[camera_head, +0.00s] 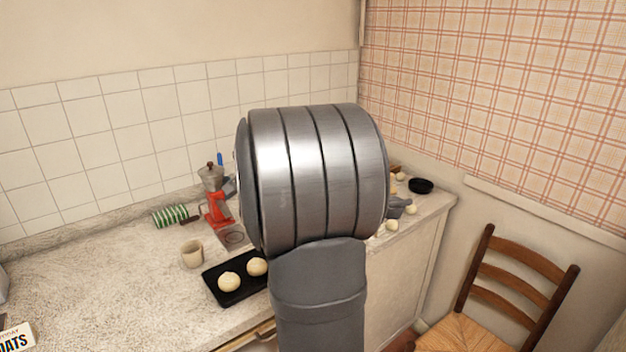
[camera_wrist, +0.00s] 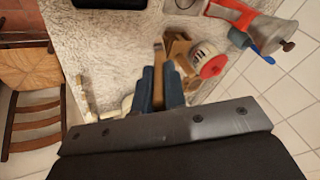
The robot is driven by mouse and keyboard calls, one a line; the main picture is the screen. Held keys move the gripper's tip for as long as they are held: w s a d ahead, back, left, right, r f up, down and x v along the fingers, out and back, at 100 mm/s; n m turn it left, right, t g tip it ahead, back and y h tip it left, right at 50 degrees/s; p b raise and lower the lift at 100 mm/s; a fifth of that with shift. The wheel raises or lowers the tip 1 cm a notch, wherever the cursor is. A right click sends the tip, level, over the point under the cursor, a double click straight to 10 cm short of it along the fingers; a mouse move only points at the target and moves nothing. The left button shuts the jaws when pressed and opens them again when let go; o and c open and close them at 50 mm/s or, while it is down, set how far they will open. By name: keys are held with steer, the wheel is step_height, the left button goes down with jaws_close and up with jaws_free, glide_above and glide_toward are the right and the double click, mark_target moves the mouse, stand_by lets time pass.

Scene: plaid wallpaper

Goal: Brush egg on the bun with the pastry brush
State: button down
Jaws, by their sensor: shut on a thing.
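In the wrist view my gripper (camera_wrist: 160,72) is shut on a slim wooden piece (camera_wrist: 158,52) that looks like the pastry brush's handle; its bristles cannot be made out. In the head view two pale round buns, a front one (camera_head: 229,282) and a back one (camera_head: 257,266), sit on a black tray (camera_head: 222,272). My arm covers the tray's right end and most of my gripper; a grey part of it (camera_head: 402,207) shows at the right, over the far counter and away from the tray. No egg can be made out.
In the wrist view a red-lidded jar (camera_wrist: 208,62) stands beside my gripper.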

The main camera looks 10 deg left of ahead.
steer(key=s+a+f+n+y, duration=0.1)
steer(key=s+a+f+n, duration=0.2)
steer(key=a, duration=0.6)
steer(key=s+a+f+n+y, duration=0.15)
steer(key=s+a, duration=0.25)
steer(key=a, duration=0.5)
step_height(320, 180, down, 7)
steer(key=shift+s+d+m, duration=0.15)
steer(key=shift+m, duration=0.3)
steer(key=shift+f, duration=0.35)
stand_by(0.5)
step_height(320, 180, up, 7)
stand_by(0.7)
stand_by(0.6)
